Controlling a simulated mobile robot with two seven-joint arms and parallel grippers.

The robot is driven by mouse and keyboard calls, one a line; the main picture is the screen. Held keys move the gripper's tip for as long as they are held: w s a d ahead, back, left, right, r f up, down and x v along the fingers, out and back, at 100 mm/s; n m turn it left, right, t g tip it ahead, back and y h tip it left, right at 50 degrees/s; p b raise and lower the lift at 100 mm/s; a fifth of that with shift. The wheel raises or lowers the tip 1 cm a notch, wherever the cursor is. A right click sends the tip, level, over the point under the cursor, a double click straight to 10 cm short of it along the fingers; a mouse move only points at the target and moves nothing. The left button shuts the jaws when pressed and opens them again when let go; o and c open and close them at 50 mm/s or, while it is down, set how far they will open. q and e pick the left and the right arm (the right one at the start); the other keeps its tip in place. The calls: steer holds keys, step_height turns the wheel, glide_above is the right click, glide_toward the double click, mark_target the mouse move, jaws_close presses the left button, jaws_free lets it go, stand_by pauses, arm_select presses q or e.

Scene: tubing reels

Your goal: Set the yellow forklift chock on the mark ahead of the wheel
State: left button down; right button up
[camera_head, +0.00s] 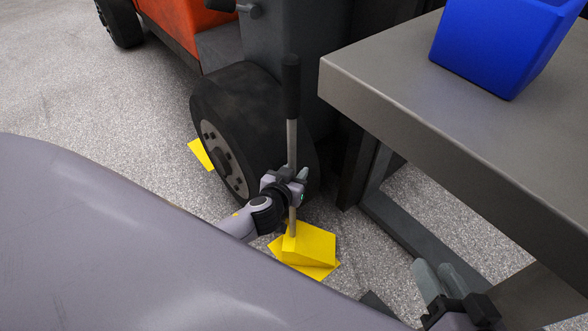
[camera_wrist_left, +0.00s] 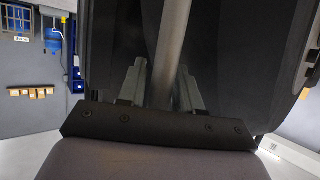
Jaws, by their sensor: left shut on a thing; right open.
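The yellow chock (camera_head: 312,243) is at the front of the forklift wheel (camera_head: 228,130), on the side near the table. A grey rod with a black grip (camera_head: 291,88) rises from it. My left gripper (camera_head: 291,184) is shut on the rod, well below the grip. In the left wrist view the rod (camera_wrist_left: 172,45) stands between the two fingers. A flat yellow patch (camera_head: 328,271) shows under the chock's near edge; I cannot tell whether the chock touches the floor. My right gripper (camera_head: 440,278) is open and empty at the lower right.
A grey table (camera_head: 400,75) with a blue bin (camera_head: 495,45) stands close on the right, its legs near the chock. Another yellow piece (camera_head: 200,153) lies on the floor beyond the wheel. The orange forklift body (camera_head: 178,25) is behind. Open floor (camera_head: 60,90) lies left.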

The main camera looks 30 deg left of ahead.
arm_select(q)
steer(key=shift+w+r, duration=0.15)
steer(key=shift+w, duration=0.2)
arm_select(e)
steer(key=shift+w+a+r, duration=0.2)
steer(key=shift+w+a, duration=0.1)
steer(key=shift+w, duration=0.05)
steer(key=shift+f, duration=0.1)
arm_select(q)
steer(key=shift+b, duration=0.3)
steer(key=c, duration=1)
jaws_free()
steer(key=shift+s+f, duration=0.2)
steer(key=shift+f, duration=0.2)
steer(key=shift+c, duration=0.2)
arm_select(e)
steer(key=shift+s+d+f, duration=0.15)
steer(key=shift+d+f, duration=0.1)
arm_select(q)
steer(key=shift+r+p, duration=0.25)
steer(key=shift+p, duration=0.05)
arm_select(e)
steer(key=shift+r, duration=0.2)
